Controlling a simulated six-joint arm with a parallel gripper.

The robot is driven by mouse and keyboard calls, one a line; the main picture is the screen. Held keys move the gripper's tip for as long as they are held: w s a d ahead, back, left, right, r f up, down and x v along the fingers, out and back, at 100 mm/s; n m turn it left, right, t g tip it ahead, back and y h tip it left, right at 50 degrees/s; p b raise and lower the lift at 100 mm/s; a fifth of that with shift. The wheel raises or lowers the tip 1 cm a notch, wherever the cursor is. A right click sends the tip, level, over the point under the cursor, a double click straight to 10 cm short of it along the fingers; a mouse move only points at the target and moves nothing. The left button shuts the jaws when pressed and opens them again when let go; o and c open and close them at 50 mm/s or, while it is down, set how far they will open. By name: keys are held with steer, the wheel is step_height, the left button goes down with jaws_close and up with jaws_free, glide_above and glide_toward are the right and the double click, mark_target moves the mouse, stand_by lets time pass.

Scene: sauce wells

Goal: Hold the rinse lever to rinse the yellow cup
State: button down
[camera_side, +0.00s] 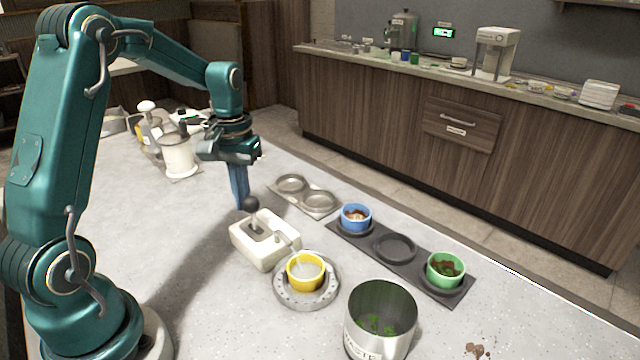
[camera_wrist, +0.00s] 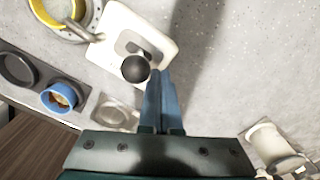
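The rinse lever has a black ball knob (camera_side: 250,203) and rises from a white slotted housing (camera_side: 250,246). The yellow cup (camera_side: 305,284) sits upright on a round grey rinser plate (camera_side: 290,297), beneath the housing's spout; something pale shows inside it. My gripper (camera_side: 241,207) points down beside the knob, its blue fingers together with nothing between them. In the wrist view the closed fingers (camera_wrist: 162,75) are just right of the knob (camera_wrist: 135,68); whether they touch it I cannot tell. The yellow cup is partly cut off there at upper left (camera_wrist: 42,12).
A dark tray (camera_side: 418,274) holds a blue cup (camera_side: 356,217) and a green cup (camera_side: 445,268), with an empty place between. A metal waste bin (camera_side: 380,325) stands in front. An empty two-well tray (camera_side: 293,197) lies behind the lever. White containers (camera_side: 179,158) stand at back left.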

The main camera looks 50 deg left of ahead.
steer(key=a+r, duration=0.3)
steer(key=r, duration=0.5)
stand_by(0.7)
steer(key=s+d+r+m+t, duration=0.35)
steer(key=d+r, duration=0.25)
steer(key=d, duration=0.5)
steer(key=s+d+f+m+t, duration=0.2)
steer(key=s+d+f, duration=0.3)
steer(key=s, duration=0.3)
steer(key=shift+s+d+f, duration=0.2)
steer(key=shift+s+d, duration=0.2)
steer(key=shift+d, duration=0.2)
